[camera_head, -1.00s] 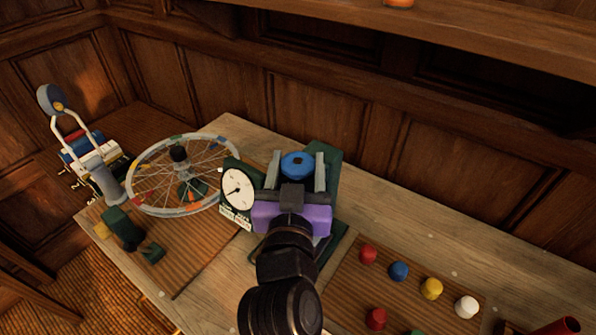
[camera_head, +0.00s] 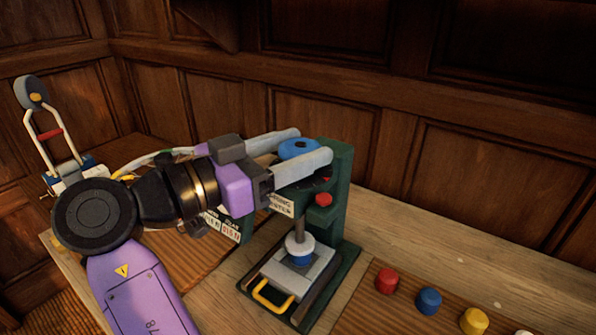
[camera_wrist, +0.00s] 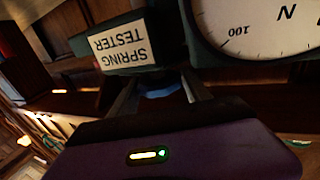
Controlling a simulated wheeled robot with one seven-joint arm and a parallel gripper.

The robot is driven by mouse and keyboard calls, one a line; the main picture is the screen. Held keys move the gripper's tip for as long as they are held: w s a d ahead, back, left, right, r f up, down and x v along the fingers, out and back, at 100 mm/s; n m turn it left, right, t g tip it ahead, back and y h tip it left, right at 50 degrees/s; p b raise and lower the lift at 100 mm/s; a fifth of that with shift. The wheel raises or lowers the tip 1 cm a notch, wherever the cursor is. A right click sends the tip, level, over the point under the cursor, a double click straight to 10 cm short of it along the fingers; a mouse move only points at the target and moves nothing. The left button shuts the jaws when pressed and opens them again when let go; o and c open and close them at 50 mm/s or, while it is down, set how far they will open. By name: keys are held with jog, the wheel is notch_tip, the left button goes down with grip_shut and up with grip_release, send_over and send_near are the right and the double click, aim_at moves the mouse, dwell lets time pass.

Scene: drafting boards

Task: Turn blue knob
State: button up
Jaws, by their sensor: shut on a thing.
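The blue knob (camera_head: 298,149) sits at the top of the dark green spring tester (camera_head: 336,205). My gripper (camera_head: 305,155) reaches it from the left, with one grey finger on each side of the knob, and is shut on it. In the wrist view a bit of the blue knob (camera_wrist: 160,91) shows between the fingers; most of it is hidden. The tester's label (camera_wrist: 124,46) appears upside down there, and its white dial (camera_wrist: 262,25) is at the upper right. Below the knob, a rod with a white disc (camera_head: 298,245) stands over a small plate.
A yellow handle (camera_head: 272,297) sticks out at the tester's front. Red (camera_head: 386,281), blue (camera_head: 428,300) and yellow (camera_head: 474,321) pegs stand on a board at the right. A device with a tall white frame (camera_head: 45,140) stands at the far left. A wood panel wall is behind.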

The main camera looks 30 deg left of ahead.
jog(key=m+g+h+b, duration=0.2)
jog(key=h, duration=0.1)
jog(key=shift+w+a+f+m, duration=0.1)
jog(key=shift+f+m, duration=0.1)
jog(key=shift+m, duration=0.1)
jog(key=shift+m+g+h+b, duration=1.3)
jog(key=shift+g+h+b, duration=0.1)
jog(key=shift+g+h, duration=0.2)
jog(key=shift+m+g+h+b, duration=0.6)
jog(key=shift+g+b, duration=0.05)
jog(key=shift+g, duration=0.25)
jog(key=o, duration=1.4)
jog(key=shift+w, duration=0.1)
jog(key=shift+c, duration=0.2)
jog(key=shift+r, duration=0.1)
